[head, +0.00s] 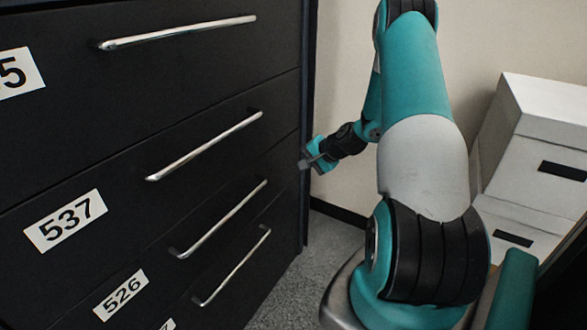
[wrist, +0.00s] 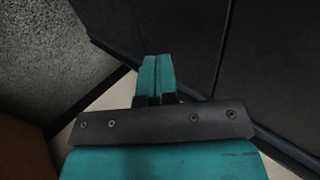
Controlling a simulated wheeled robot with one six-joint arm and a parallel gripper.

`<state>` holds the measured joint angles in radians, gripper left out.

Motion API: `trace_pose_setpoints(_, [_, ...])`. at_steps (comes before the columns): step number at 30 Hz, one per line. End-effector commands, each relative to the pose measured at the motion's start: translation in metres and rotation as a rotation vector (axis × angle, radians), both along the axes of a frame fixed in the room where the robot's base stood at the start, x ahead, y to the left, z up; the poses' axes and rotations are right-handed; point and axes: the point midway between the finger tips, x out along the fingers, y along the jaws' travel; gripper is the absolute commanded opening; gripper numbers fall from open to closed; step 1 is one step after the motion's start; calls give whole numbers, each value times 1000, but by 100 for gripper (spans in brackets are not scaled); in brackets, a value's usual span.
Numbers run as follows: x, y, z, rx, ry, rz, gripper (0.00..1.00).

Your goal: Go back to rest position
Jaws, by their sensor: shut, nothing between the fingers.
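My gripper (head: 307,163) shows in the head view at the end of my teal arm, just right of the edge of a black drawer cabinet (head: 150,75). In the wrist view its two teal fingers (wrist: 158,78) lie side by side with no gap. It is shut and holds nothing. It is apart from the drawer handles.
The cabinet has several drawers with silver bar handles (head: 205,145) and labels such as 537 (head: 65,221) and 526 (head: 121,296); the drawers look closed. White boxes (head: 535,135) are stacked at the right. Grey carpet (head: 325,245) is bare between cabinet and my arm.

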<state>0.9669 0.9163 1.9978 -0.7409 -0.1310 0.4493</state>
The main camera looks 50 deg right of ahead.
Motion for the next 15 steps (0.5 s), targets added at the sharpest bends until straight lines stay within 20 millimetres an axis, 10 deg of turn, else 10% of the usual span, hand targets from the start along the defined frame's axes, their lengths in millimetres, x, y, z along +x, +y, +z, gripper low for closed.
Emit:
trace_pose_setpoints(11, [-3, 4, 6, -3, 3, 13, 0])
trace_pose_setpoints(15, [7, 41, 25, -77, 50, 148, 0])
